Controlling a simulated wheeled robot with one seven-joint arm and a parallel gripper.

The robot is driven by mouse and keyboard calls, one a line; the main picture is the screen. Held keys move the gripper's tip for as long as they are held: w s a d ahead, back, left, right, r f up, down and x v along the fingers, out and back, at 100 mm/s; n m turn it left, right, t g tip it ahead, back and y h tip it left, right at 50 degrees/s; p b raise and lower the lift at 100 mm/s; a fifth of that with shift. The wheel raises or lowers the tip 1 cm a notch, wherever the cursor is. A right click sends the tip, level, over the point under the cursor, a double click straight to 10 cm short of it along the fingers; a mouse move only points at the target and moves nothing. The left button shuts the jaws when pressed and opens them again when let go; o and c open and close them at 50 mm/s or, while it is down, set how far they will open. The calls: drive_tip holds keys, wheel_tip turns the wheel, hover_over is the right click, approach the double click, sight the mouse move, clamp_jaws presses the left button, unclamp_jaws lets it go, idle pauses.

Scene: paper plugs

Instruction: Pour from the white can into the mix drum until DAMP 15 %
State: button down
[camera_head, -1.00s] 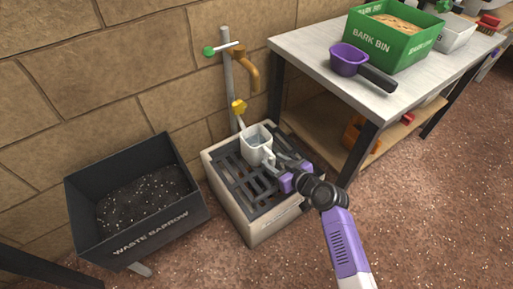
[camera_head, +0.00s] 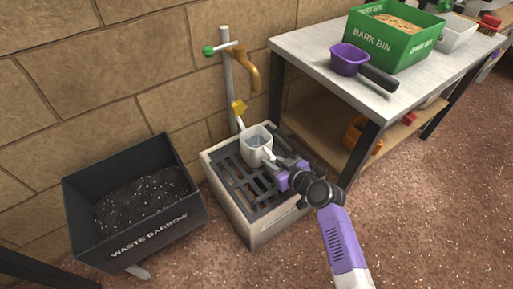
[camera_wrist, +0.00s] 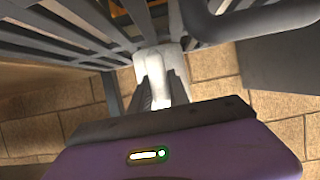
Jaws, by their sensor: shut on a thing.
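The white can (camera_head: 256,144) is upright over the dark grate of the drain box, with its open top showing a greyish, water-like content. My gripper (camera_head: 278,167) is shut on the can's handle side, from the lower right. In the wrist view the white can (camera_wrist: 160,70) shows between the gripper fingers (camera_wrist: 160,92), with grate bars around it. I cannot tell whether the can touches the grate. The mix drum and a DAMP reading are not seen in these views.
A tap pipe with a brown spout (camera_head: 250,72) and green knob (camera_head: 208,50) stands behind the drain box (camera_head: 262,232). The black waste barrow (camera_head: 150,243) is at left. On the right, a bench (camera_head: 310,50) carries a purple scoop (camera_head: 349,58) and green bark bin (camera_head: 400,50).

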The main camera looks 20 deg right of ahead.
sight(264, 146)
drive_tip(key=shift+r, duration=0.15)
drive_tip(key=shift+r+p, duration=2)
drive_tip(key=shift+r, duration=0.5)
drive_tip(key=shift+w, duration=0.1)
